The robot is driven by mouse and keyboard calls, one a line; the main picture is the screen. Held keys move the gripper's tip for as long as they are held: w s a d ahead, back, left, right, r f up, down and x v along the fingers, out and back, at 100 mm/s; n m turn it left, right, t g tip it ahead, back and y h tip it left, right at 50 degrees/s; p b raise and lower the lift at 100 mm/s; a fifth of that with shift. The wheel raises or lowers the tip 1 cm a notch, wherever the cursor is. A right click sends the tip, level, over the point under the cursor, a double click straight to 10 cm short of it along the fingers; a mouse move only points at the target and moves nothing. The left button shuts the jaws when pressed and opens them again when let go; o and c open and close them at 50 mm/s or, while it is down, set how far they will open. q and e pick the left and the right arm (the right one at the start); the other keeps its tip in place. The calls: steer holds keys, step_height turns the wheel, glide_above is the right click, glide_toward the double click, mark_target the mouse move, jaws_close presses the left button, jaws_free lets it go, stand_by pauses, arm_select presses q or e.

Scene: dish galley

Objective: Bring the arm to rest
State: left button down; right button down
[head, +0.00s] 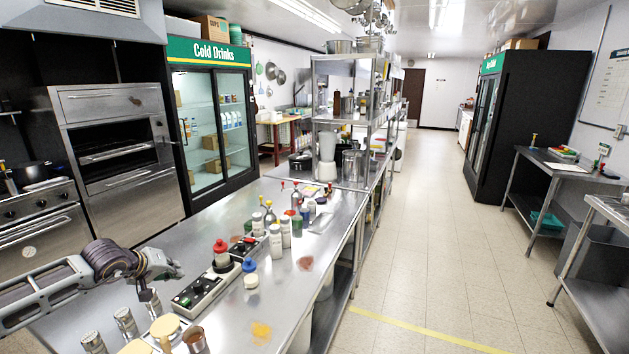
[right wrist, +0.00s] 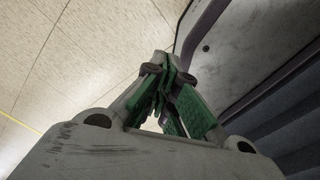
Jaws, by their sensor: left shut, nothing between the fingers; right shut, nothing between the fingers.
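My left arm comes in from the left in the head view, and its gripper (head: 164,267) is over the near left part of the steel counter (head: 325,250). It is shut and holds nothing. My right gripper (right wrist: 166,103), with green finger pads, shows in the right wrist view. It is shut and empty, with tiled floor beyond it. The right arm does not show in the head view.
Below and beside the left gripper are a control box with buttons (head: 196,296), metal shakers (head: 124,321) and a brown cup (head: 195,341). Several bottles (head: 276,241) stand farther along the counter. The aisle floor (head: 420,250) at right is clear, with a yellow line (head: 430,331).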

steer(key=a+r+p, duration=0.5)
steer(key=r+p, duration=0.2)
steer(key=r, duration=0.1)
steer(key=shift+s+y, duration=0.3)
steer(key=shift+s, duration=0.1)
